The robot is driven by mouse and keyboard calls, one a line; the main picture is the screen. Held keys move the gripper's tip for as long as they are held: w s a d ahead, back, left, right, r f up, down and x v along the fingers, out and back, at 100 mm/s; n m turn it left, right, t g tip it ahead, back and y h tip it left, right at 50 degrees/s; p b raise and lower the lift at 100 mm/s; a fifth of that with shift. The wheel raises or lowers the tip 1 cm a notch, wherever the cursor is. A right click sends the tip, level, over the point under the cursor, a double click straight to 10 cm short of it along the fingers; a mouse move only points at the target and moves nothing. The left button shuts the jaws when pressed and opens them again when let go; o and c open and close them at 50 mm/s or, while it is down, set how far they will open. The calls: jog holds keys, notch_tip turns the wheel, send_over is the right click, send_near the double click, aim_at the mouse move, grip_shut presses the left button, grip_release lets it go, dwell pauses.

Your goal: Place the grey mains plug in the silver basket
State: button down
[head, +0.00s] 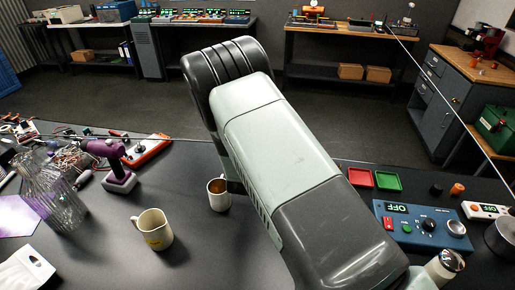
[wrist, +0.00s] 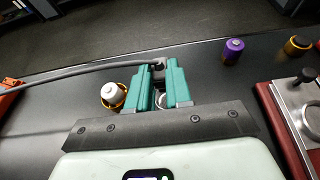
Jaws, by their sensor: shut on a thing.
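In the wrist view my gripper (wrist: 160,82) has two green fingers shut on a dark grey plug (wrist: 158,72), held near the fingertips. A grey cable (wrist: 85,70) runs from the plug off to the left. A silvery ring-like rim (wrist: 165,101) shows in the gap between the fingers, below the plug in the picture; it may be the silver basket, but the fingers hide most of it. I cannot tell how far the plug is above it. In the head view my arm hides the gripper, the plug and the basket.
In the wrist view a white-topped piece in an orange ring (wrist: 113,95) stands just left of the fingers. A purple cylinder (wrist: 233,50) and a red-and-steel device (wrist: 300,115) are to the right. In the head view two mugs (head: 153,230) stand left of my arm.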

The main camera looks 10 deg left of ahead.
jog(key=shift+f, duration=2.6)
jog(key=c, duration=1)
grip_release()
jog(key=shift+o, duration=0.2)
notch_tip(320, 180, up, 7)
